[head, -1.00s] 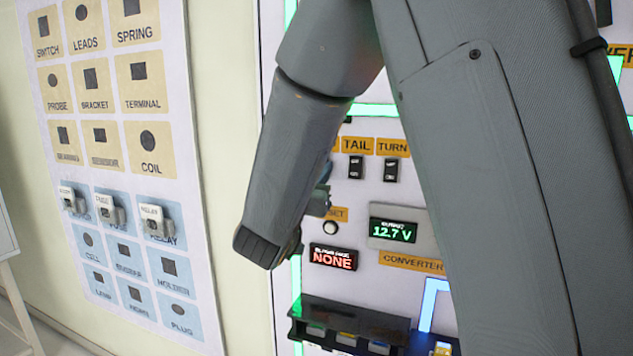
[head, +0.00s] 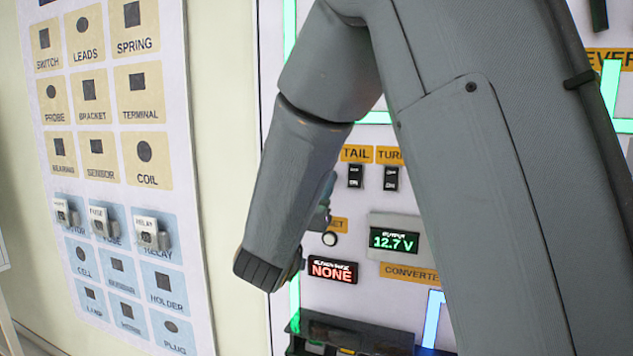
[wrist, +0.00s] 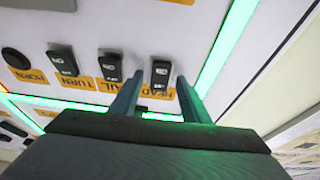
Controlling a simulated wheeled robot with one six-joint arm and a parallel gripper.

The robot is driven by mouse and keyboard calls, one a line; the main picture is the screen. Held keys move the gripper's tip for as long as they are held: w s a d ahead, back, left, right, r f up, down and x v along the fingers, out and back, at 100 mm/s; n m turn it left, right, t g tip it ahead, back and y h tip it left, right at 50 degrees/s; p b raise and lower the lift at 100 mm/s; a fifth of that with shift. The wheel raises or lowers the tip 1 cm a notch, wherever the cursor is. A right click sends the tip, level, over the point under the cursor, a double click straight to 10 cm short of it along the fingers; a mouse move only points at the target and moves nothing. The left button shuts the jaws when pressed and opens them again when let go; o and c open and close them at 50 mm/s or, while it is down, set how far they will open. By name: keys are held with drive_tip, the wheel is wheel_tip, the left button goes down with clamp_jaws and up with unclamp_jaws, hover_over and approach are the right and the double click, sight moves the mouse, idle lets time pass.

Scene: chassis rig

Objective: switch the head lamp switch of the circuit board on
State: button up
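The head lamp switch (wrist: 160,75) is a small dark rocker above the HEAD label (wrist: 157,97) in the upside-down wrist view. My gripper (wrist: 158,84) is open, with one blue-grey finger on each side of this switch in the picture. Whether the fingers touch the board cannot be told. In the head view my arm hides the head lamp switch and the fingertips. The circuit board (head: 310,300) is a white upright panel. Its tail switch (head: 355,176) and turn switch (head: 391,178) show right of my forearm.
The wrist view also shows the tail switch (wrist: 110,66), the turn switch (wrist: 62,60) and a round horn button (wrist: 16,58). Green lit strips run across the board. A display (head: 394,240) reads 12.7 V and a red one (head: 331,270) reads NONE. A parts chart (head: 120,120) hangs at left.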

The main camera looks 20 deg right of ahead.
drive_tip(key=b+v, duration=0.2)
drive_tip(key=v, duration=0.5)
drive_tip(key=shift+s+a+b, duration=0.2)
drive_tip(key=shift+s+b, duration=0.1)
drive_tip(key=shift+f, duration=0.15)
